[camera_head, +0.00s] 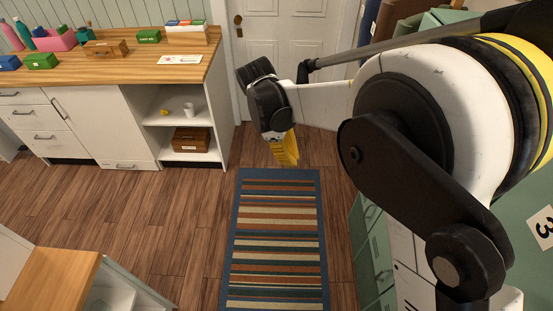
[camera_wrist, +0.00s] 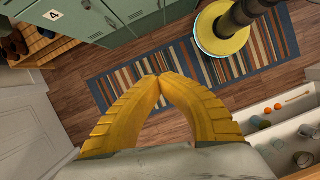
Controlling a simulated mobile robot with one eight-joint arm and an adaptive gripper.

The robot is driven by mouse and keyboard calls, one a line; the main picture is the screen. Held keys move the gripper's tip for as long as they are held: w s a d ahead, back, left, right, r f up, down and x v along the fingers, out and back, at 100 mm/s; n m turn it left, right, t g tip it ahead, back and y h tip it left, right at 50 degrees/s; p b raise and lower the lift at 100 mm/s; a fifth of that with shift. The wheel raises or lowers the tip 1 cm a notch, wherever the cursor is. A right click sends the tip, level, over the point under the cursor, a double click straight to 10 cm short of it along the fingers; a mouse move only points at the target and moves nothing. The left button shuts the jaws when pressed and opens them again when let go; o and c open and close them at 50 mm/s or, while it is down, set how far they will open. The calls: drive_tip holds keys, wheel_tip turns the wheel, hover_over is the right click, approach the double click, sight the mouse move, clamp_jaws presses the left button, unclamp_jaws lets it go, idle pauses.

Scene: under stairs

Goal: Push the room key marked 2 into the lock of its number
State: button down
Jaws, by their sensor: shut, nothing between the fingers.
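I cannot make out a room key marked 2, or a lock with that number, in either view. My gripper (camera_head: 290,162) hangs over the far end of the striped rug, with its yellow fingers pointing down. In the wrist view my gripper (camera_wrist: 160,78) has its fingertips together with nothing between them. Green lockers (camera_wrist: 125,18) stand at the top of the wrist view, one with a plate marked 4 (camera_wrist: 54,15). In the head view the green lockers (camera_head: 372,245) are at the right, partly behind my arm, with a plate marked 3 (camera_head: 541,228).
A wooden counter (camera_head: 105,69) at the left bears several boxes, bottles and a flat card (camera_head: 180,60). Open shelves below hold a white cup (camera_head: 189,109) and a brown box (camera_head: 192,139). The striped rug (camera_head: 277,245) is clear. A white door (camera_head: 285,45) is behind.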

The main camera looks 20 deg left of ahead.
drive_tip(key=shift+a+f+b, duration=0.2)
drive_tip(key=shift+a+f, duration=0.05)
drive_tip(key=shift+a, duration=0.45)
drive_tip(key=shift+a+f+b, duration=0.15)
drive_tip(key=shift+a+f, duration=0.15)
drive_tip(key=shift+a, duration=0.45)
drive_tip(key=shift+a+f+b, duration=0.2)
drive_tip(key=shift+a+f, duration=0.05)
drive_tip(key=shift+a, duration=0.45)
drive_tip(key=c, duration=1.2)
unclamp_jaws()
drive_tip(key=shift+a, duration=0.1)
drive_tip(key=a, duration=0.2)
drive_tip(key=s+a, duration=0.1)
drive_tip(key=a, duration=0.2)
drive_tip(key=shift+s+a, duration=0.3)
drive_tip(key=shift+s, duration=0.1)
